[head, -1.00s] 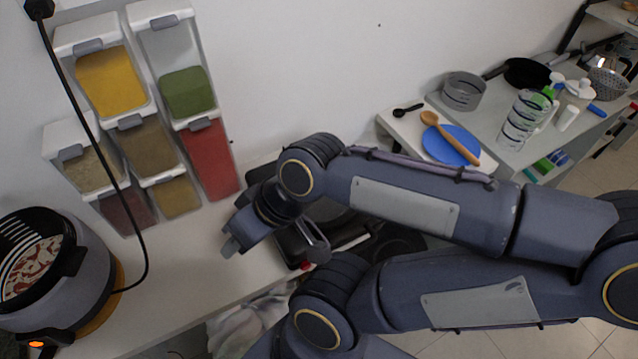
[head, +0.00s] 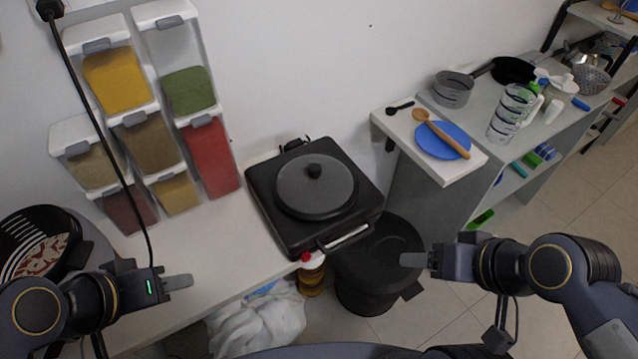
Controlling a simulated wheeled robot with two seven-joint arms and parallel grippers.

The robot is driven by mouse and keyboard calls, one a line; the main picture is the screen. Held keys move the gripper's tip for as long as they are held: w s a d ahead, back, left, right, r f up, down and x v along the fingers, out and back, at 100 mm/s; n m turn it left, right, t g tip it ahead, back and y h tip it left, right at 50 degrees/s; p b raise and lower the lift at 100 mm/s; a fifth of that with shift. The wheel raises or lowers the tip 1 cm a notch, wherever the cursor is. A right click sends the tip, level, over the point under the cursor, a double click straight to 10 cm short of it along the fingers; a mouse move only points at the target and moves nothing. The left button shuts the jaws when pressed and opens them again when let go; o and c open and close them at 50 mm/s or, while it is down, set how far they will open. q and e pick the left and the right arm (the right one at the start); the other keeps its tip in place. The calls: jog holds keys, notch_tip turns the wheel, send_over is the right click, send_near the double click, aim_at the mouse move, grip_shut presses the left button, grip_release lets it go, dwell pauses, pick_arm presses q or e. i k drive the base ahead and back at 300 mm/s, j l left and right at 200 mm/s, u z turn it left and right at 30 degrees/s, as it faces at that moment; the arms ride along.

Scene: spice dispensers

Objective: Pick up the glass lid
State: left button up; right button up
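A dark round lid (head: 337,186) with a black knob sits flat on a square black cooktop (head: 262,205) on the white counter. It looks dark, so I cannot tell for sure that it is glass. My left gripper (head: 180,283) is over the counter, to the lower left of the cooktop and apart from it. My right gripper (head: 410,259) is to the lower right, over the black bin. Neither gripper touches the lid. Both are seen edge-on with one finger outline each, so I cannot tell whether they are open. Nothing shows in either.
Spice dispensers (head: 208,158) stand on the counter at left. A black bin (head: 370,295) stands below the cooktop. A blue plate (head: 437,136) with a wooden spoon (head: 446,138) lies at right.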

aim_at(309, 186)
jog(key=z, duration=0.15)
jog(key=u, duration=2.05)
jog(key=z, duration=2.05)
jog(key=i+l, duration=0.1)
jog(key=l, duration=0.3)
jog(key=i+l, duration=0.1)
jog(key=l, duration=0.3)
jog(key=i+l, duration=0.1)
jog(key=l, duration=0.25)
jog(key=l+z, duration=0.05)
